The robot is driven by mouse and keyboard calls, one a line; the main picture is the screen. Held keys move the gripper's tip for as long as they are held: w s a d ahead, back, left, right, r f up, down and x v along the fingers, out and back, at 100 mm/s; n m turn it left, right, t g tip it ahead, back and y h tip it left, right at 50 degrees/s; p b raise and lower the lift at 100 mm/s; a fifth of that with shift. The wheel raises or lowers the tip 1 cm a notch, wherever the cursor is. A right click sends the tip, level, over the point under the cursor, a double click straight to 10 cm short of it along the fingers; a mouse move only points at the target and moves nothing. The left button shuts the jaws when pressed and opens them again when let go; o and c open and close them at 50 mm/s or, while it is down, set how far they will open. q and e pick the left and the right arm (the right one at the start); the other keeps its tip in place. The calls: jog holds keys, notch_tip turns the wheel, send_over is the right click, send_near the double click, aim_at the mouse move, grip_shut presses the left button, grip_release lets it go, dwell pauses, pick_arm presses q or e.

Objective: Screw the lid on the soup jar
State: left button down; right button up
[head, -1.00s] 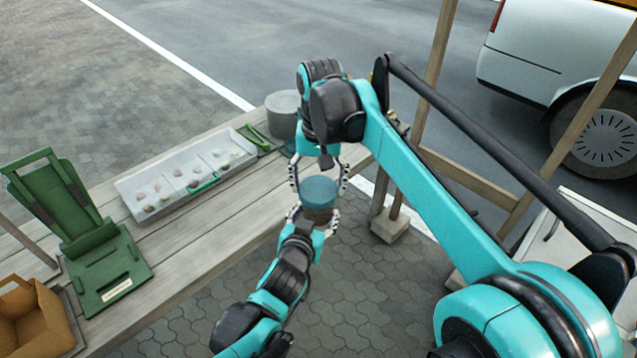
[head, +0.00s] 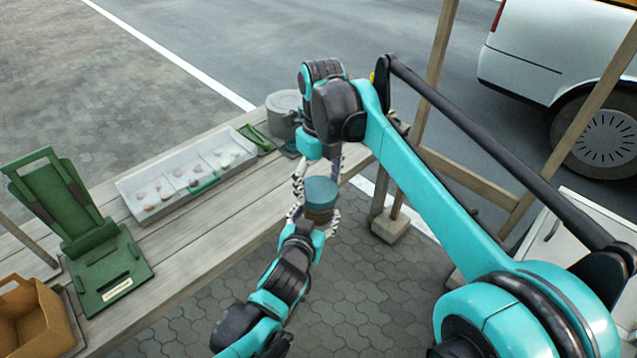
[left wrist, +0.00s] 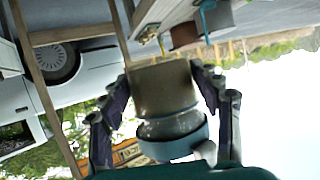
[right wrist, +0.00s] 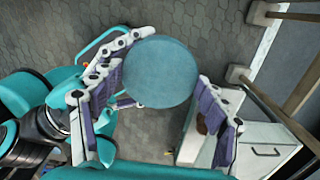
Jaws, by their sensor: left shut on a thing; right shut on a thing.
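The soup jar (head: 319,214) has a brownish body and is held upright beyond the bench's front edge. In the left wrist view the picture is upside down, and the jar's brown body (left wrist: 162,88) and clear part show. My left gripper (head: 314,217) is shut on the jar body from the near side. The flat blue lid (head: 321,190) sits on top of the jar; it shows as a round disc in the right wrist view (right wrist: 160,72). My right gripper (head: 318,174) comes from above, shut on the lid. I cannot tell how tightly the lid is seated.
The wooden bench (head: 215,225) carries a white divided tray (head: 128,186) with small pieces, a green stand (head: 110,265), a cardboard box (head: 38,310) and a grey pot (head: 283,106). Wooden posts (head: 435,60) stand at right, near a white cabinet (head: 570,235).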

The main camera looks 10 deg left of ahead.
jog(key=o, duration=0.9)
jog(key=shift+r, duration=0.15)
notch_tip(320, 180, up, 12)
jog(key=shift+d+f, duration=0.1)
jog(key=shift+d, duration=0.05)
jog(key=shift+d, duration=0.1)
jog(key=s+d+f+n+t, duration=0.2)
jog(key=d+f+n, duration=0.1)
jog(key=d+n, duration=0.45)
jog(key=s+d+f+n+t, duration=0.1)
jog(key=s+d+f+n, duration=0.3)
jog(key=d+f+n, duration=0.1)
jog(key=s+d+f+n+t, duration=0.2)
jog(key=s+d+f+n, duration=0.3)
jog(key=f+n, duration=0.3)
jog(key=s+d+f+n+t, duration=0.2)
jog(key=s+d+f+n, duration=0.2)
jog(key=d+f+n, duration=0.2)
jog(key=shift+s+d+f, duration=0.35)
jog(key=shift+d+f, duration=0.1)
jog(key=shift+d, duration=0.25)
